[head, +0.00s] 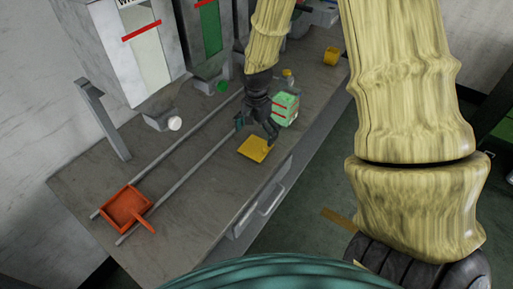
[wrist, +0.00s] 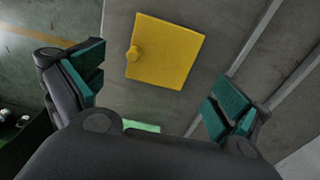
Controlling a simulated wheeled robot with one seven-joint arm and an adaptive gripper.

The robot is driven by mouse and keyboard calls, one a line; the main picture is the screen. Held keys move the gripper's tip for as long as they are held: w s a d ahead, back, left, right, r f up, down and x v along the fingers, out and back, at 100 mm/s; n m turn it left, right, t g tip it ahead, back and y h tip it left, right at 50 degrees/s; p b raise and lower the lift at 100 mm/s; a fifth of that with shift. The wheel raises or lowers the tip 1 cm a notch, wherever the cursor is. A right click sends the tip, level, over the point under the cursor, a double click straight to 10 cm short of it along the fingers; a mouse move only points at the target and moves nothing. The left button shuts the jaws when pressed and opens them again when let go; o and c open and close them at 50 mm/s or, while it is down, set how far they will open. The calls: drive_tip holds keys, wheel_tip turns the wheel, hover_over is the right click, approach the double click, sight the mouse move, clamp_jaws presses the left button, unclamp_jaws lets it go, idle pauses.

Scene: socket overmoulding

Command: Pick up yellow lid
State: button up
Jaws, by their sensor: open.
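The yellow lid (head: 254,149) is a flat square plate lying on the grey bench near its front edge. My gripper (head: 257,128) hangs over the bench just behind the lid in the head view. In the wrist view my gripper (wrist: 158,92) has its two green-padded fingers wide apart, with nothing between them. The lid lies beyond the fingertips, apart from them.
A green and white box (head: 285,109) and a bottle (head: 288,80) stand close beside my gripper. Two rails (head: 185,162) run along the bench to an orange tray (head: 127,207). A yellow cup (head: 331,56) stands farther back. White machines (head: 125,50) line the wall side.

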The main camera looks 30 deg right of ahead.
sight(256, 147)
drive_tip(key=shift+w+f+p, duration=0.2)
drive_tip(key=shift+f+p, duration=0.45)
drive_tip(key=shift+f, duration=2)
drive_tip(key=shift+c, duration=0.4)
drive_tip(key=shift+s, duration=0.1)
clamp_jaws()
